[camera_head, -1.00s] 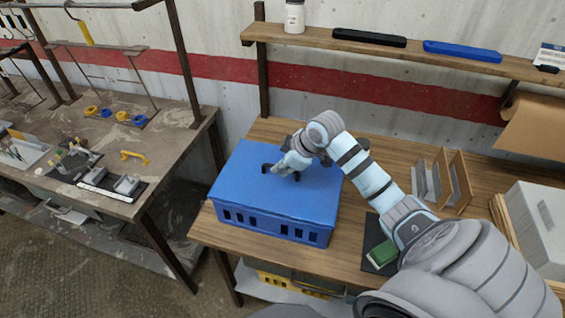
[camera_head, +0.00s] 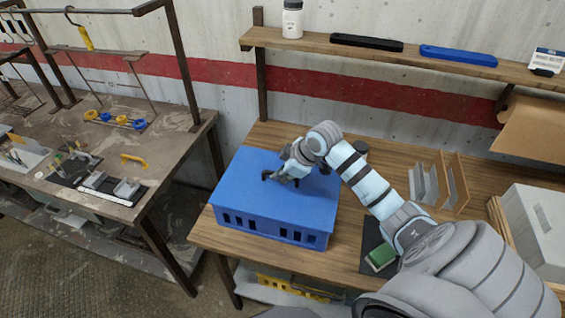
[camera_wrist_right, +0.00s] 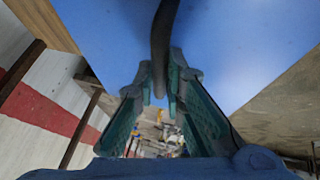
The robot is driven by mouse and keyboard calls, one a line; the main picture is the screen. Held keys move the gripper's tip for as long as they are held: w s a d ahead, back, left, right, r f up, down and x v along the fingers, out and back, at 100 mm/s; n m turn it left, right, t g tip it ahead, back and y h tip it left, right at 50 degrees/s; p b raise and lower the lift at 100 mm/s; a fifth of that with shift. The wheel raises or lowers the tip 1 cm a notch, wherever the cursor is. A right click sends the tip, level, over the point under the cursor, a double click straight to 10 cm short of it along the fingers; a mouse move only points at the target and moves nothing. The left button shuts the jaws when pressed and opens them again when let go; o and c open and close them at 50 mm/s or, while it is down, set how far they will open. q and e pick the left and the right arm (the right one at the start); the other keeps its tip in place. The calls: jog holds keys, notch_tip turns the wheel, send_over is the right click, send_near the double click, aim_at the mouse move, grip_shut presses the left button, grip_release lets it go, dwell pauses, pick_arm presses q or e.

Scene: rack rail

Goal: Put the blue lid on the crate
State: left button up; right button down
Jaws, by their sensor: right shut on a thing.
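The blue lid (camera_head: 250,180) lies flat over the top of the blue crate (camera_head: 260,228), which stands on the wooden table with slots along its front wall. The lid covers the crate's opening; whether its edges are fully seated cannot be told. My right gripper (camera_head: 275,178) is over the middle of the lid, shut on the lid's dark handle. In the right wrist view the handle (camera_wrist_right: 163,45) runs between the fingers of the gripper (camera_wrist_right: 160,95), with the blue lid (camera_wrist_right: 235,45) behind it. My left gripper is not in view.
A green block (camera_head: 381,257) on a dark mat, a wooden rack (camera_head: 440,183) and a grey box (camera_head: 540,220) are on the table to the right. A shelf (camera_head: 375,55) runs above the back. A second workbench (camera_head: 110,140) stands left, across a gap.

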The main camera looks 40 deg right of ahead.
dwell(0.4)
jog(key=c, duration=1.6)
grip_release()
jog(key=v, duration=1.2)
jog(key=shift+a, duration=0.1)
jog(key=shift+w, duration=0.1)
